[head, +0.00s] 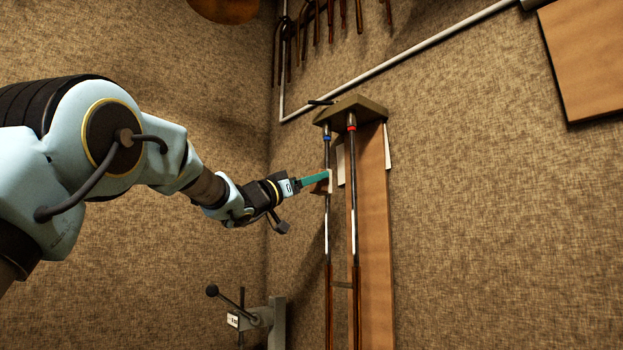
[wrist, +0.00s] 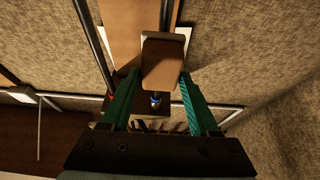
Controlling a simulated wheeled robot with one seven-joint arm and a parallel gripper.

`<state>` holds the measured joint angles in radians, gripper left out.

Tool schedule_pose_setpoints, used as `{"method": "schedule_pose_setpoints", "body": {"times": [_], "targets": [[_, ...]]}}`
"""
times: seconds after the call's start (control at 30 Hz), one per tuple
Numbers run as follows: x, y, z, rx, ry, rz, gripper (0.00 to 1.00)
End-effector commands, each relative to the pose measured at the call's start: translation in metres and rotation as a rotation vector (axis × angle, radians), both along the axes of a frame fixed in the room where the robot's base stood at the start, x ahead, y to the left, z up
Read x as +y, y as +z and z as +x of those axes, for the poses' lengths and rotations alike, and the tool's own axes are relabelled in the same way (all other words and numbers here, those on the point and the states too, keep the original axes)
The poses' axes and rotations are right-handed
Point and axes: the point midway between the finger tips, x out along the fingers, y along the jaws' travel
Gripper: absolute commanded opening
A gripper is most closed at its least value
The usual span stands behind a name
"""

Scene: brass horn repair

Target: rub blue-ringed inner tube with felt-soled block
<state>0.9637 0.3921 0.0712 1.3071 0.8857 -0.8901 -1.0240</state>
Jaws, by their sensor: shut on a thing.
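The blue-ringed inner tube (head: 327,158) stands upright on the left of a wall rig; its blue ring also shows in the wrist view (wrist: 155,98). A red-ringed tube (head: 351,150) stands beside it on the right. My gripper (head: 325,177) is shut on the felt-soled block (wrist: 162,62), a brown block between its teal fingers. In the head view the block is at the blue-ringed tube, a little below the ring, with a pale face toward the rig. The block hides part of the tube in the wrist view, and I cannot tell whether the felt touches it.
A wooden backboard (head: 374,220) stands behind the tubes, under a brown top bracket (head: 352,108). White pieces (head: 387,146) show at the board's edges. A grey clamp-like fixture (head: 262,318) stands below. Curved tubes (head: 330,18) hang above.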

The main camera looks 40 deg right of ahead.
Motion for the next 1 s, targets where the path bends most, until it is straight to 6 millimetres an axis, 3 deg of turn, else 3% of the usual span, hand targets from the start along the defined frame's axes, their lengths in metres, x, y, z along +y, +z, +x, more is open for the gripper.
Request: {"method": "schedule_pose_setpoints", "body": {"times": [0.3, 1.0], "targets": [[-0.001, -0.028, 0.000, 0.001, 0.000, 0.001, 0.17], [0.002, -0.062, 0.000, 0.000, -0.001, 0.000, 0.17]]}}
